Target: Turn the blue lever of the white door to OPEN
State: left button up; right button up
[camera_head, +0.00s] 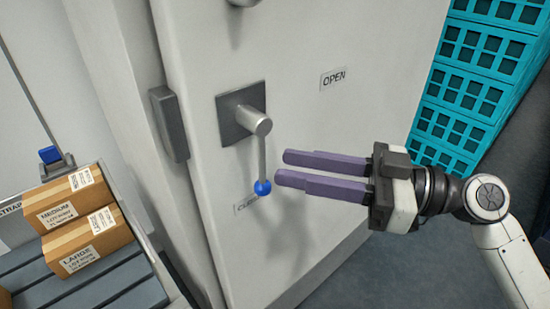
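The white door (310,40) fills the middle of the head view. On it a grey plate with a round hub carries the lever (262,158), a grey rod with a blue ball (262,188) at its lower end. The lever hangs down toward a lower label (243,209), partly hidden by the ball. An OPEN label (333,78) is up and right of the hub. My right gripper (280,168) has two purple fingers, parallel with a narrow gap and nothing visible between them. Its fingertips are just right of the blue ball, seemingly apart from it. My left gripper is not in view.
A dark grey block (168,123) is at the door's left edge. Teal crates (470,85) are stacked on the right. Another metal part (243,2) is at the door's top.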

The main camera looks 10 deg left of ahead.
jog(key=shift+w+a, duration=0.15)
jog(key=shift+a, duration=1.85)
grip_shut()
